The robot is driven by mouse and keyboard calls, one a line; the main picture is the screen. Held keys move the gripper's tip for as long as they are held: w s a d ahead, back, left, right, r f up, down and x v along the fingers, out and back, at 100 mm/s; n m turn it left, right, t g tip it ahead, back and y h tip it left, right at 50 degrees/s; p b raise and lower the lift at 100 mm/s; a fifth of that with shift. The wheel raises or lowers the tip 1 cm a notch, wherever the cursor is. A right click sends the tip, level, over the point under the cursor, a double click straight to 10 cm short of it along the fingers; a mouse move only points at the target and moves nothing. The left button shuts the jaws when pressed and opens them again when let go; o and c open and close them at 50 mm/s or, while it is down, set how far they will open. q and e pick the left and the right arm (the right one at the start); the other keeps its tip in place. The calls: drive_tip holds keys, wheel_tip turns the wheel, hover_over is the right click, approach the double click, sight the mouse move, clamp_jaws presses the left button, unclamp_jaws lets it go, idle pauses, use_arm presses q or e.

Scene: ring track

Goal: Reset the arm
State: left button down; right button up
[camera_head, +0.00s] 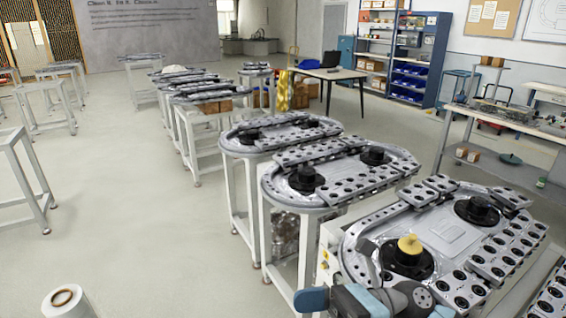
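One of my arms, with blue and grey links, shows at the bottom right of the head view, in front of the nearest ring track (352,238). I take it to be my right arm. A thin grey piece rises from it beside the track's near black hub; it may be the end of my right gripper (371,257), but it is too small to tell whether it is open or shut. The near hub carries a yellow knob (410,246). The far hub (478,209) is black. My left gripper is not in view.
More ring tracks (309,181) on metal stands run back in a row. Empty white frames (30,180) stand at the left. A workbench (500,118) is at the right, blue shelves (408,75) behind. The pale floor (150,220) at left centre is clear.

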drive_tip(key=w+d+f+m+t+h+b, duration=0.1)
drive_tip(key=w+d+f+m+t+h, duration=0.15)
drive_tip(key=f+m+t, duration=0.7)
drive_tip(key=w+d+f+m+t+h+b, duration=0.1)
drive_tip(key=d+f+m+t+h, duration=0.25)
drive_tip(key=m, duration=1.05)
drive_tip(key=w+d+f+m+t+h+b, duration=0.1)
drive_tip(key=w+d+f+m+t+h, duration=0.3)
drive_tip(key=m+t, duration=0.65)
drive_tip(key=s+d+f+m+g+h+b, duration=0.1)
drive_tip(key=s+f+m+g+h, duration=0.15)
drive_tip(key=s+f+m, duration=0.35)
drive_tip(key=s+d+f+m+g+h+b, duration=0.15)
drive_tip(key=s+f+m+g, duration=0.25)
drive_tip(key=f, duration=0.5)
drive_tip(key=s+d+f+m+g+h, duration=0.1)
drive_tip(key=s+f+m+g+h, duration=0.15)
drive_tip(key=s+f+m, duration=0.35)
wheel_tip(320, 180, up, 12)
drive_tip(key=d+n+p, duration=0.1)
drive_tip(key=p, duration=1.4)
drive_tip(key=shift+w+r+n+y, duration=0.15)
drive_tip(key=shift+w+n+y, duration=0.15)
drive_tip(key=shift+n+y, duration=0.1)
drive_tip(key=shift+d, duration=0.1)
